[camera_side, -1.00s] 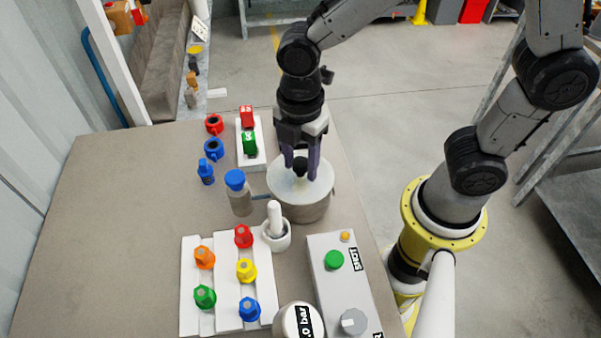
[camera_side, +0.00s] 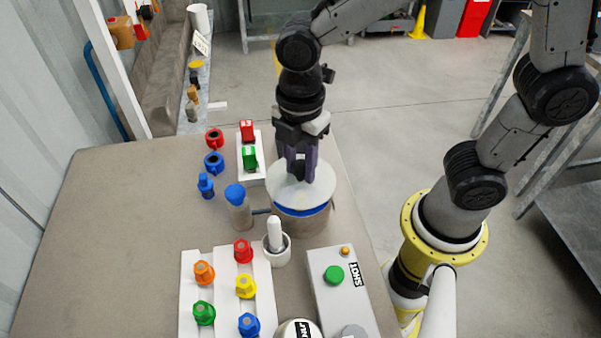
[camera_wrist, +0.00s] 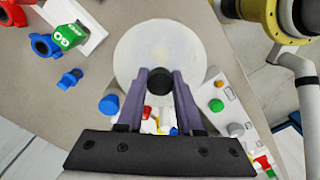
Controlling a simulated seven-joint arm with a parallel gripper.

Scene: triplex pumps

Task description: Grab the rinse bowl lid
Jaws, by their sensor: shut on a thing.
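The rinse bowl lid (camera_side: 292,193) is a round whitish disc with a dark knob at its centre. My gripper (camera_side: 301,176) points down and is shut on that knob. The lid is raised a little above the round metal rinse bowl (camera_side: 303,221), and a blue band shows between them at the front. In the wrist view the lid (camera_wrist: 145,50) fills the middle, and the purple fingers of my gripper (camera_wrist: 160,85) stand on both sides of the black knob. The bowl is hidden under the lid there.
A blue-capped bottle (camera_side: 238,212) and a white mortar with pestle (camera_side: 276,246) stand close to the bowl. A control box (camera_side: 340,290) and a white rack of coloured knobs (camera_side: 225,290) are in front. Free table lies to the left.

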